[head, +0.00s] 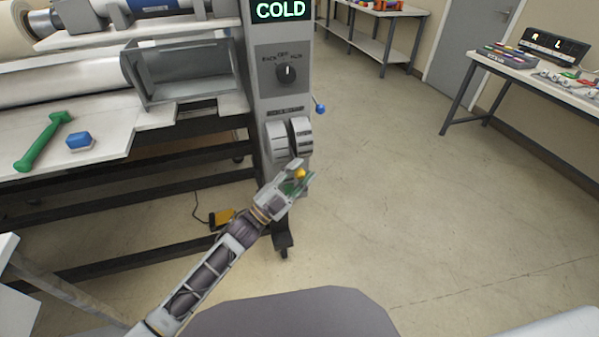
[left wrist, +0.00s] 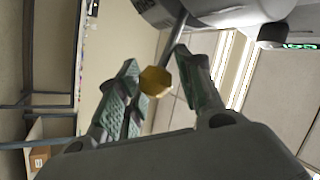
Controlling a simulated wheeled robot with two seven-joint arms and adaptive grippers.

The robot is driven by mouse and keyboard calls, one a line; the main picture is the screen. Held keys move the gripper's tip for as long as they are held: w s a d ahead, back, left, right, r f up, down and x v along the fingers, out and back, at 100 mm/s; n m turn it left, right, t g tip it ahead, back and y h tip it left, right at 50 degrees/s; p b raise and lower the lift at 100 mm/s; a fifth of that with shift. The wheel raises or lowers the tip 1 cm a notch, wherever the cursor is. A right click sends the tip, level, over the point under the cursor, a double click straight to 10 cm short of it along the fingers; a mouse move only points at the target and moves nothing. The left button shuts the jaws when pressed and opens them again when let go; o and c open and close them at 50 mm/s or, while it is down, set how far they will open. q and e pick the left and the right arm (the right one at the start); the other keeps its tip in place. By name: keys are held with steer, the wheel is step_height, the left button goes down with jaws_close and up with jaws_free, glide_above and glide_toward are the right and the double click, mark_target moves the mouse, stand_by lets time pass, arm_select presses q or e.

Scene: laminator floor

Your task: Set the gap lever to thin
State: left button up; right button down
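A lever with a yellow knob (head: 299,173) sticks out below the grey drum-shaped housings (head: 289,138) on the front of the machine's control column. I cannot read the marks by the drums, so its setting is unclear. In the left wrist view the yellow knob (left wrist: 155,81) sits on a dark rod, between the fingers. My left gripper (head: 298,182) is at the knob, with its fingers (left wrist: 158,75) apart on either side of it. I see no clear grip; contact with either finger cannot be told. My right gripper is out of view.
A blue-knobbed lever (head: 320,108) juts from the column's right side. Above the drums are a dark dial (head: 286,72) and a display (head: 281,10) reading COLD. A green tool (head: 43,143) and blue block (head: 79,140) lie on the shelf at left. The floor at right is clear.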

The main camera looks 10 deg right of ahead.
arm_select(q)
steer(key=shift+o, duration=1.3)
steer(key=shift+d+f, duration=0.15)
steer(key=shift+f, duration=0.05)
steer(key=shift+r, duration=0.1)
steer(key=v, duration=1.2)
